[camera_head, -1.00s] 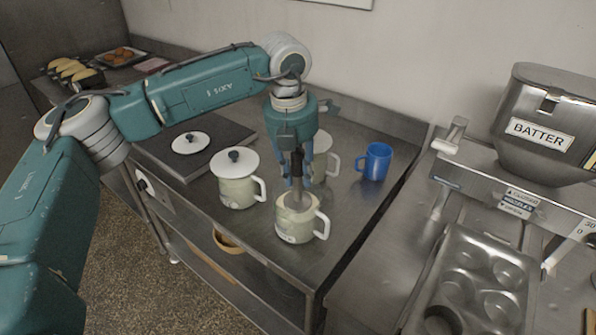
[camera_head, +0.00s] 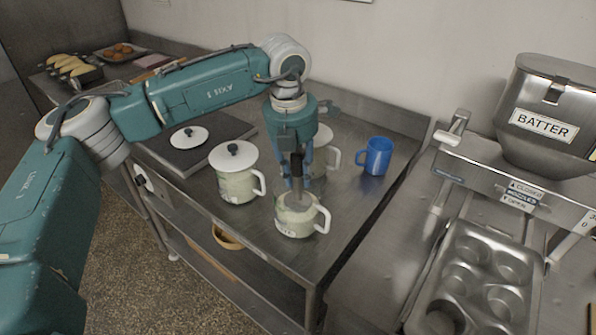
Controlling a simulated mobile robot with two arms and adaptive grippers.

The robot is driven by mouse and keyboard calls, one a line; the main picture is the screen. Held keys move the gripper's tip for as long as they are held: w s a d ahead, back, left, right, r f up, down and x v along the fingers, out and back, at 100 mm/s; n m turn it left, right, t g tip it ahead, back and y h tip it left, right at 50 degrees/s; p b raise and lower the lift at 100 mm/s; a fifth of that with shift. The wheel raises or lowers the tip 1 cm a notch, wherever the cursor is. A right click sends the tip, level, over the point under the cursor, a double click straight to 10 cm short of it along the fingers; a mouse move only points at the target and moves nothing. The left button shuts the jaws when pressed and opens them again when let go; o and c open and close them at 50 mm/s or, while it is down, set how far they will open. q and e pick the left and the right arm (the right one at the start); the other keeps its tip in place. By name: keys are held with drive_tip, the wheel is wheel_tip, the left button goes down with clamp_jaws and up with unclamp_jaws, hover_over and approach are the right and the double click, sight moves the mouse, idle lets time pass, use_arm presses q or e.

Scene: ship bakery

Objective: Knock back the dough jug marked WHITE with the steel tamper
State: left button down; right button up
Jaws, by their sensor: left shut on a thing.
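My left gripper (camera_head: 297,170) points down and is shut on the dark handle of the steel tamper (camera_head: 297,188). The tamper stands upright, its lower end inside the mouth of an open cream-green jug (camera_head: 294,222) at the table's front. How deep it sits in the jug is hidden. The jug's marking is too small to read. A second jug (camera_head: 237,186) with a white lid (camera_head: 233,156) stands to its left. A third jug (camera_head: 322,158) stands behind my gripper, partly hidden. My right gripper is not in view.
A loose white lid (camera_head: 188,137) lies on a dark slab (camera_head: 214,130) at the left. A blue mug (camera_head: 377,156) stands at the right of the steel table (camera_head: 350,215). The BATTER hopper (camera_head: 545,125) and a muffin tin (camera_head: 478,285) are further right.

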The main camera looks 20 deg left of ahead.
sight(299, 149)
use_arm(q)
drive_tip(key=shift+f+b, duration=0.75)
drive_tip(key=shift+f, duration=0.35)
drive_tip(key=shift+r+p, duration=0.45)
drive_tip(key=shift+r, duration=0.35)
drive_tip(key=shift+r+p, duration=2.6)
drive_tip(key=shift+r, duration=2.15)
drive_tip(key=shift+f, duration=0.1)
